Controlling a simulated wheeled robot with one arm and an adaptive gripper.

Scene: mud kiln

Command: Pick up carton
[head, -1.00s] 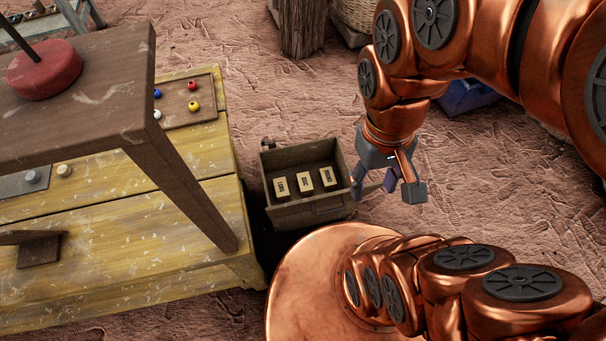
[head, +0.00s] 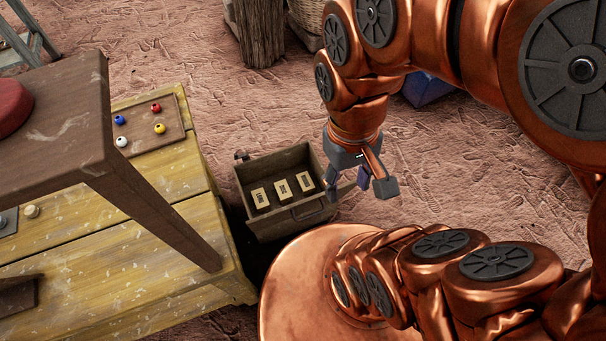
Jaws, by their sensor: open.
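Three small tan cartons with dark print lie in an open drawer (head: 283,220): a left carton (head: 260,198), a middle carton (head: 282,189) and a right carton (head: 305,182). They are spaced apart in a row on the drawer's floor. My gripper (head: 360,192) hangs just right of the drawer, its grey fingers spread open and pointing down.
A yellow wooden bench (head: 120,265) stands left of the drawer, with a tray of coloured balls (head: 150,130) on it. A dark brown table (head: 60,130) rises over it at the left. A wooden post (head: 258,35) and a blue object (head: 428,90) are behind. Ground right of the drawer is bare.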

